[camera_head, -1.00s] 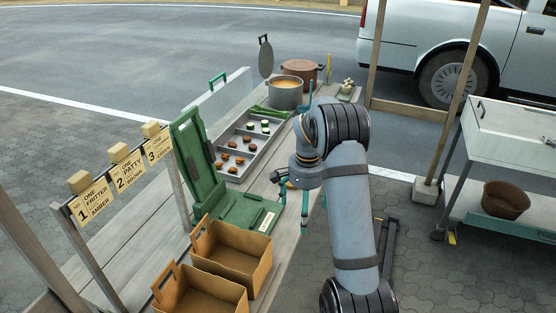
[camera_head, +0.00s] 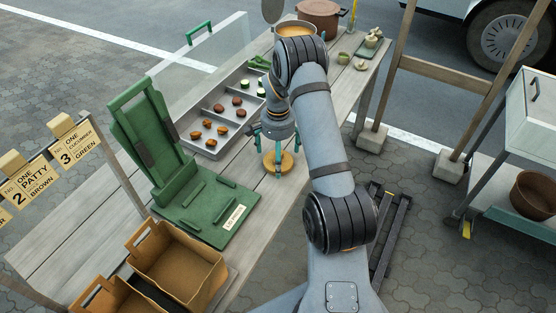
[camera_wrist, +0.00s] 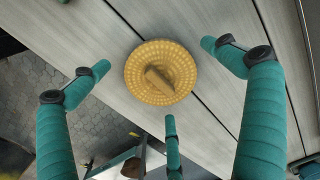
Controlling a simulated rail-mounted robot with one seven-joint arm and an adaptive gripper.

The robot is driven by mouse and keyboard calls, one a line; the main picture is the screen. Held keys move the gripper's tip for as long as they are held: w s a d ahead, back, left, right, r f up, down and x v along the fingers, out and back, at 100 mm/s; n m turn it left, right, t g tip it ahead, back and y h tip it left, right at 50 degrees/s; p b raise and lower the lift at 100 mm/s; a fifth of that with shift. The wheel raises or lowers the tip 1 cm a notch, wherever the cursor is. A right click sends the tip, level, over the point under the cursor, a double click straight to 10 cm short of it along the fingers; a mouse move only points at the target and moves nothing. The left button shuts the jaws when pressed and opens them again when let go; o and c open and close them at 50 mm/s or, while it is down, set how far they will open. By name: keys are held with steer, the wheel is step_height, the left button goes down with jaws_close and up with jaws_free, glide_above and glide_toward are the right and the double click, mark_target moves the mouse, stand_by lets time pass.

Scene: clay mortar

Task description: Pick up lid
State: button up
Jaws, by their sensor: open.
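A round, tan-yellow woven lid (camera_head: 286,166) with a raised bar handle lies flat on the wooden table, near its right edge. In the wrist view the lid (camera_wrist: 160,88) is fully visible in the upper middle, between my fingers. My gripper (camera_head: 278,152) points down just above it, with teal fingers spread around it. In the wrist view my gripper (camera_wrist: 157,66) is open and empty; two fingers are left and right of the lid and a third is below. I cannot tell the exact height of the fingertips.
A grey tray (camera_head: 222,92) with several patties and slices is behind and left. A green press (camera_head: 208,205) stands open to the left, with brown boxes (camera_head: 178,262) in front. A soup pot (camera_head: 296,29) and brown pot (camera_head: 319,15) stand at the back.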

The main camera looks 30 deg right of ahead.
steer(key=shift+f, duration=0.2)
steer(key=shift+c, duration=1.2)
steer(key=c, duration=0.7)
steer(key=shift+c, duration=0.3)
